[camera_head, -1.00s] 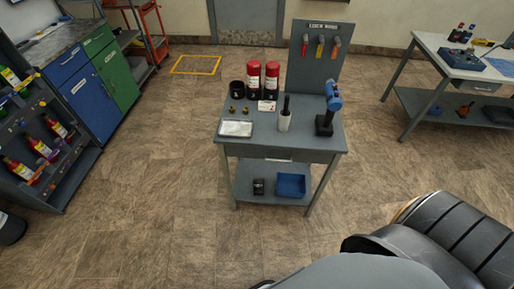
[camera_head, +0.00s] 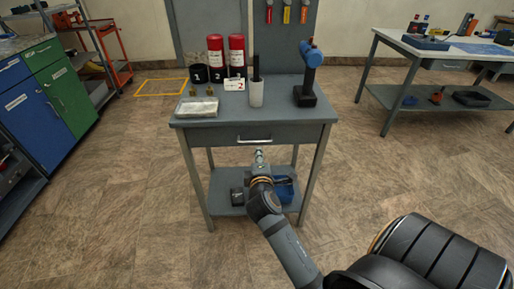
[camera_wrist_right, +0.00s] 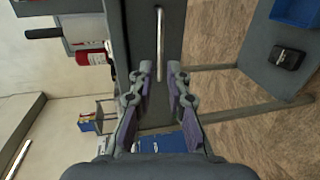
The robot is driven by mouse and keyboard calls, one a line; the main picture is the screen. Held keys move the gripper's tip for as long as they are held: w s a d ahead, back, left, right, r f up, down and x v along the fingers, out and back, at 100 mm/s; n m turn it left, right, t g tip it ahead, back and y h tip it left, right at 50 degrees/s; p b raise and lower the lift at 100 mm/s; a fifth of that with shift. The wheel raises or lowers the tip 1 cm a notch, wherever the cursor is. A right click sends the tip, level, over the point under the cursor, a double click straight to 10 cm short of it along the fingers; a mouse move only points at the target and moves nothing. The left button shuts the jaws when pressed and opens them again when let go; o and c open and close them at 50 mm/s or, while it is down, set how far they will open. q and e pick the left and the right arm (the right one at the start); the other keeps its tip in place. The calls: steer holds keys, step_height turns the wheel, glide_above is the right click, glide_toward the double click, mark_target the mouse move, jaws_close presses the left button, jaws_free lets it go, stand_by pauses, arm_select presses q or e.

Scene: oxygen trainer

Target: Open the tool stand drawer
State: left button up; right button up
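The grey tool stand (camera_head: 310,112) is a small table with a drawer (camera_head: 290,134) under its top, and the drawer looks shut. A pale bar handle (camera_head: 254,141) is on the drawer front. My right gripper (camera_head: 259,153) is just in front of and below the handle. In the right wrist view the right gripper (camera_wrist_right: 160,68) is open, and the handle (camera_wrist_right: 160,35) lies in line with the gap between its fingertips. I cannot tell whether they touch it. My left gripper is not in view.
On the stand's top are two red cylinders (camera_head: 215,58), a black cup (camera_head: 200,73), a white holder (camera_head: 256,93), a blue tool (camera_head: 310,55) and a pale tray (camera_head: 197,107). Its lower shelf holds a blue bin (camera_head: 285,192).

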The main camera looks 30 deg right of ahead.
mark_target(257, 142)
steer(key=b+x, duration=0.1)
steer(key=x, duration=0.8)
steer(key=shift+w+d, duration=0.1)
steer(key=shift+w, duration=0.05)
steer(key=shift+w+d+f, duration=0.1)
steer(key=shift+w+d, duration=0.15)
steer(key=shift+w, duration=0.15)
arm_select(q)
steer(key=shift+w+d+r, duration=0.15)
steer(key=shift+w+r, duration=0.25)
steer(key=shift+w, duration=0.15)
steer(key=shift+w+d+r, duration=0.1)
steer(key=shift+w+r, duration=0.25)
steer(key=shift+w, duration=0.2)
arm_select(e)
steer(key=shift+c, duration=0.3)
jaws_close()
